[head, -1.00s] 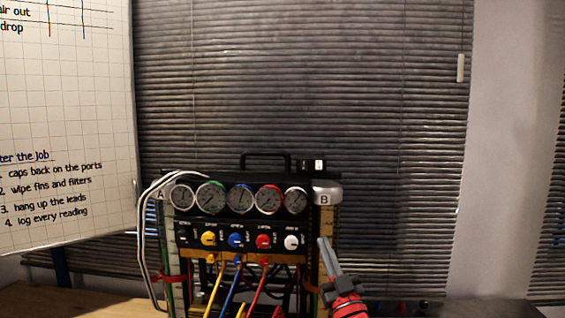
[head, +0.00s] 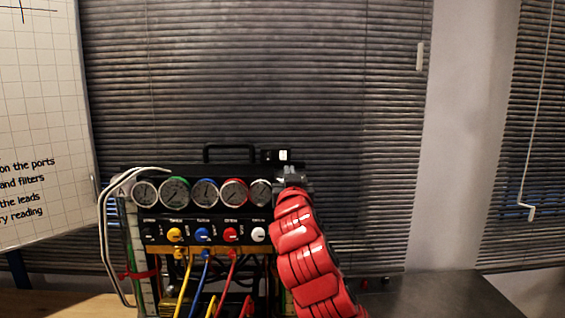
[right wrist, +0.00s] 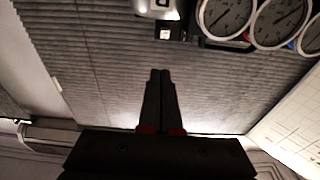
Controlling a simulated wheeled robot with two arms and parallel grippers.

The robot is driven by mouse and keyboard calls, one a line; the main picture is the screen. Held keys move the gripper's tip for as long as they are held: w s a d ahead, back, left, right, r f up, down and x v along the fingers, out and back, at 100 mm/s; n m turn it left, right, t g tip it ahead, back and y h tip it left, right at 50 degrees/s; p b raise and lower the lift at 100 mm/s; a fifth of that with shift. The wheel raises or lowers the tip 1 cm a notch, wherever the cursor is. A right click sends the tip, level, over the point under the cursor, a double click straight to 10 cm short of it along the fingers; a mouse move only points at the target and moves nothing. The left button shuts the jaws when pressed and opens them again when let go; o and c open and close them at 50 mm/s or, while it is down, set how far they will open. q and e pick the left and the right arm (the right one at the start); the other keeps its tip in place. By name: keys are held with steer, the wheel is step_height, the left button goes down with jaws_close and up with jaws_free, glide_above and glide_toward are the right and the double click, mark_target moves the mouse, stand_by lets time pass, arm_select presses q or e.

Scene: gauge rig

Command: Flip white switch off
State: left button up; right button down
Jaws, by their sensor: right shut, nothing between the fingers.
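The gauge rig (head: 205,215) stands on the bench with a row of round gauges and coloured knobs. A small black box with a white patch (head: 283,156), possibly the white switch, sits on its top right. A white knob (head: 258,234) is at the right end of the knob row. My right gripper (head: 291,180) is at the rig's upper right corner, just below the small box, and hides that corner. In the right wrist view its fingers (right wrist: 160,72) are shut and empty, apart from the small white-faced part (right wrist: 165,33). The switch's position cannot be told.
Yellow, blue and red hoses (head: 207,275) hang from the rig's front; white hoses (head: 104,215) loop at its left. A black handle (head: 230,148) rises from its top. Blinds (head: 250,70) are behind. The dark bench (head: 440,295) at right is mostly clear.

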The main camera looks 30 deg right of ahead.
steer(key=p, duration=0.6)
glide_toward(286, 156)
step_height(286, 156, up, 4)
steer(key=w, duration=0.1)
steer(key=w+d+f+p, duration=0.2)
steer(key=w, duration=0.1)
steer(key=shift+w+d+f, duration=0.15)
steer(key=shift+d+f, duration=0.05)
steer(key=shift+d, duration=0.1)
steer(key=shift+w+d+f, duration=0.25)
steer(key=shift+w+f, duration=0.05)
steer(key=shift+f, duration=0.1)
